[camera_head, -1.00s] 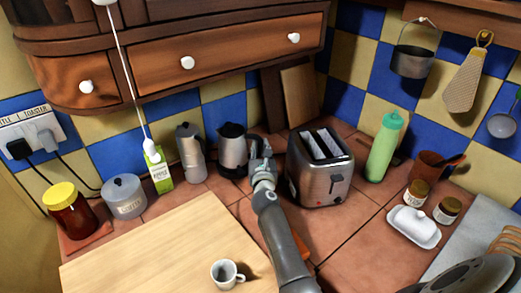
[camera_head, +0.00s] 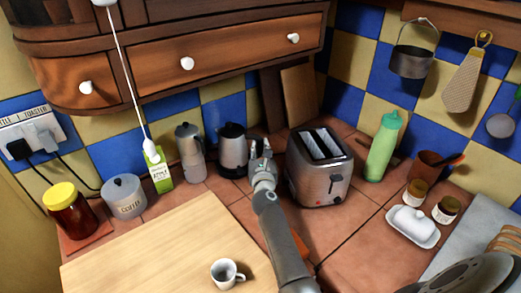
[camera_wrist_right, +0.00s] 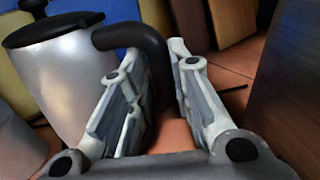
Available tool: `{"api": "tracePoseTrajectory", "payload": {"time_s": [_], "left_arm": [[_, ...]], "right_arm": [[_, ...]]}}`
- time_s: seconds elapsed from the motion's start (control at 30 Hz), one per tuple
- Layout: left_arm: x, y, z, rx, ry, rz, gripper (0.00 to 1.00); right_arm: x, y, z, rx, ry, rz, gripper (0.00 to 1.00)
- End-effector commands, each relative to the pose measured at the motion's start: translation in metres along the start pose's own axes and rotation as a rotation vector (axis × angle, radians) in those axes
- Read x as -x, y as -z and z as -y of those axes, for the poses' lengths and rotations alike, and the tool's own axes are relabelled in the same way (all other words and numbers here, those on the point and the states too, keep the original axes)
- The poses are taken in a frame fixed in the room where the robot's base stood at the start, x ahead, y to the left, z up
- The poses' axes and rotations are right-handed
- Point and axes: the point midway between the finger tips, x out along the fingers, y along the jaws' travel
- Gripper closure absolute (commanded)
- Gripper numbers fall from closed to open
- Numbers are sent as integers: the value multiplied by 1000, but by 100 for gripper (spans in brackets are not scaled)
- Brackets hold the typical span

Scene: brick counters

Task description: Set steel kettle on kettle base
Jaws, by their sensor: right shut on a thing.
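The steel kettle (camera_head: 233,150), with a black lid and black handle, stands upright on the counter at the back, between the moka pot and the toaster. My right gripper (camera_head: 262,148) is at its right side, by the handle. In the right wrist view, the kettle's steel body (camera_wrist_right: 75,85) fills the left and its black handle (camera_wrist_right: 150,45) runs down between the two fingers of my gripper (camera_wrist_right: 152,70), which is shut on it. A dark band shows under the kettle; I cannot tell whether this is the kettle base. My left gripper is not in view.
A moka pot (camera_head: 190,152) stands close left of the kettle. A toaster (camera_head: 320,168) stands close right of my gripper. A wooden board (camera_head: 150,245) with a mug (camera_head: 226,273) lies in front. A drawer cabinet (camera_head: 220,55) hangs above.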

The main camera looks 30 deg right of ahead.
Motion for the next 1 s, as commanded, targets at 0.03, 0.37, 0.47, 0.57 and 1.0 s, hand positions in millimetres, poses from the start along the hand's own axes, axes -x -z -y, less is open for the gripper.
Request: {"api": "tracePoseTrajectory", "payload": {"time_s": [0.03, 0.37, 0.47, 0.57, 1.0], "left_arm": [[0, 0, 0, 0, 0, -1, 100], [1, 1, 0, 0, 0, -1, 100], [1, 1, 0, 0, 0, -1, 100], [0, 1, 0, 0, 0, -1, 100], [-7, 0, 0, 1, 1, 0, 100]], "right_arm": [[-1, -4, 0, -4, -1, 7, 100], [0, -4, -1, -4, -2, 7, 100], [0, -4, -1, -4, -1, 7, 100], [0, -3, -1, -4, -1, 7, 100], [0, 5, -1, -4, -1, 7, 100]]}}
